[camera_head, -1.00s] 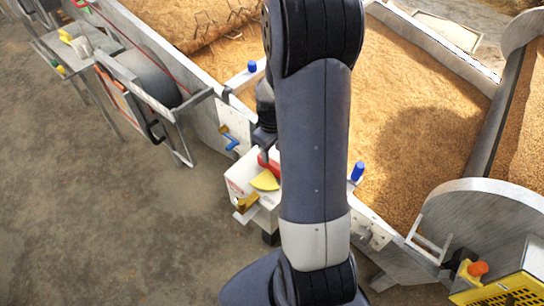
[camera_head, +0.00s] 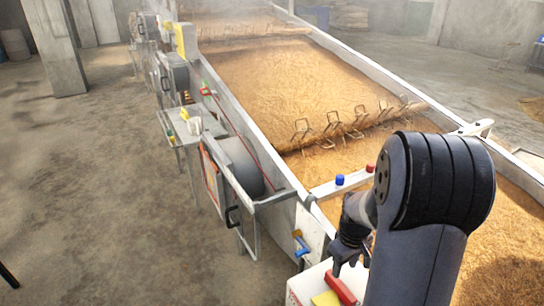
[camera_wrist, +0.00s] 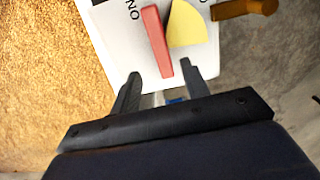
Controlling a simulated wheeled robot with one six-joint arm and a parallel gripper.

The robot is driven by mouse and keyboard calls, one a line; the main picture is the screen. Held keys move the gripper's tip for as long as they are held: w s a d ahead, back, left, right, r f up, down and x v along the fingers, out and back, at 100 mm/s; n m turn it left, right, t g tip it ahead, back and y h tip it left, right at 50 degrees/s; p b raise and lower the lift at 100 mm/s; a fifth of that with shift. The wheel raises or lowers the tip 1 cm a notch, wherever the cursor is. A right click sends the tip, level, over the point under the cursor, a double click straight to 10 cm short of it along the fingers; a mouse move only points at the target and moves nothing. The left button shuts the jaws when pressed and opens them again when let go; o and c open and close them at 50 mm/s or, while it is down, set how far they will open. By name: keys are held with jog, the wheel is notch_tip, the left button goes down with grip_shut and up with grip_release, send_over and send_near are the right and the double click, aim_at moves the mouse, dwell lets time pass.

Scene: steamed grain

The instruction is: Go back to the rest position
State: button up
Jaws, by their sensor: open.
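My gripper (camera_head: 350,258) is at the lower right of the head view, above a white control box (camera_head: 300,288) that is cut off by the frame's bottom edge. In the wrist view my gripper (camera_wrist: 161,72) has its two dark fingers apart. A red lever (camera_wrist: 156,40) shows between and beyond the fingertips, beside a yellow plate (camera_wrist: 187,25). I cannot tell how far the lever is from the fingers. The red lever (camera_head: 341,288) and yellow plate (camera_head: 326,298) also show in the head view. My arm hides part of the box.
A long metal trough of grain (camera_head: 290,85) runs into the distance, with a tined bar (camera_head: 345,125) across it. A blue button (camera_head: 339,180) and a red button (camera_head: 370,168) stand on the cross rail. A grey side machine (camera_head: 240,165) is on the left. The concrete floor (camera_head: 90,190) is largely clear.

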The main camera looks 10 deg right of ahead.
aim_at(340, 284)
notch_tip(340, 284, down, 8)
jog(key=shift+f+b, duration=0.1)
jog(key=shift+b, duration=0.25)
jog(key=shift+f, duration=0.2)
jog(key=shift+a+m+p, duration=0.1)
jog(key=shift+m+p, duration=0.2)
jog(key=shift+m, duration=0.5)
